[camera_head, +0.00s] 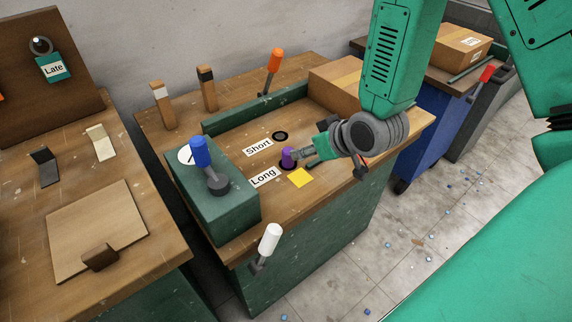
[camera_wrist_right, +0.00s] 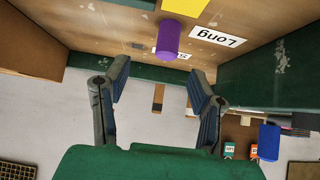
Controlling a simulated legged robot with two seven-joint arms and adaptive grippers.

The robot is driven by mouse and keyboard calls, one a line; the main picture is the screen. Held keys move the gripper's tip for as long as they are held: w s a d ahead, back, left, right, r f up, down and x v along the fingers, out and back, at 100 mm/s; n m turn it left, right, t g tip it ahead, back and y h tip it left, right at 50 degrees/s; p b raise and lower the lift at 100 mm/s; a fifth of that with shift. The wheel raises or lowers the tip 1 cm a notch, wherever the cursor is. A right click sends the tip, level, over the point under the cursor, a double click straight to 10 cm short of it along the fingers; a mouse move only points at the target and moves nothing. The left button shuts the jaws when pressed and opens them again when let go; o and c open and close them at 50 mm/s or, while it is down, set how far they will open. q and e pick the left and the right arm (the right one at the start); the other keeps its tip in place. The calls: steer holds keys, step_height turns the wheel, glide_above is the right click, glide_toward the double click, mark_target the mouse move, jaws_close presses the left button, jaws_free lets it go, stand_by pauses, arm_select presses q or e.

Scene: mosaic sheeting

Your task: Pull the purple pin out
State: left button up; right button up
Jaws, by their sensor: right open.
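The purple pin (camera_head: 287,158) stands upright in a dark hole beside the "Long" label (camera_head: 264,177) on the wooden worktop. My right gripper (camera_head: 305,156) is close to the pin, on its right side in the head view. In the right wrist view the open right gripper (camera_wrist_right: 160,70) has its fingers spread wide. The purple pin (camera_wrist_right: 180,40) shows just beyond the fingertips, nearer the right-hand finger, with no visible grip on it. My left gripper is not in view.
An empty dark hole (camera_head: 280,135) lies by the "Short" label (camera_head: 258,146). A yellow square (camera_head: 300,178) lies near the pin. A green box with a blue-handled lever (camera_head: 200,153) stands at left. A cardboard box (camera_head: 335,85) sits behind my right arm.

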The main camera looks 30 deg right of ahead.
mark_target(287, 154)
steer(key=x, duration=0.2)
steer(key=a+b+x, duration=0.1)
steer(key=x, duration=0.2)
steer(key=a+x, duration=0.1)
steer(key=x, duration=0.2)
steer(key=shift+w+d+f, duration=0.2)
steer(key=shift+d, duration=0.5)
steer(key=shift+d+f, duration=0.1)
steer(key=shift+c, duration=0.8)
steer(key=c, duration=0.6)
jaws_close()
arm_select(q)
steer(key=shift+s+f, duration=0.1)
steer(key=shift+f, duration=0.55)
arm_select(e)
steer(key=shift+a, duration=0.55)
